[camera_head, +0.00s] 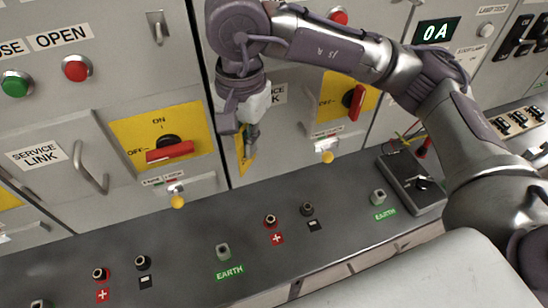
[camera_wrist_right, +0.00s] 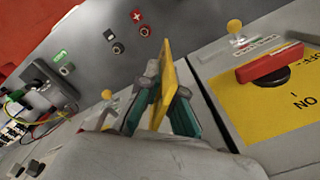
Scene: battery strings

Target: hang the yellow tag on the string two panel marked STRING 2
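My right gripper (camera_head: 250,138) is shut on the yellow tag (camera_head: 244,160), holding it in front of the cabinet fronts, between two yellow switch plates. In the right wrist view the tag (camera_wrist_right: 166,78) stands edge-on between the two fingers (camera_wrist_right: 164,104). The left panel has a yellow plate with a red rotary handle (camera_head: 170,151) and, below it, a small yellow-tipped peg (camera_head: 178,201). A like red handle (camera_head: 354,102) and yellow-tipped peg (camera_head: 327,157) are on the panel to the right. No STRING 2 marking is readable. My left gripper is out of view.
A dark ledge (camera_head: 190,245) with terminals and EARTH labels runs below the panels. A grey box (camera_head: 412,180) with a black knob and wires sits at its right. A bare handle (camera_head: 92,168) sticks out beside SERVICE LINK.

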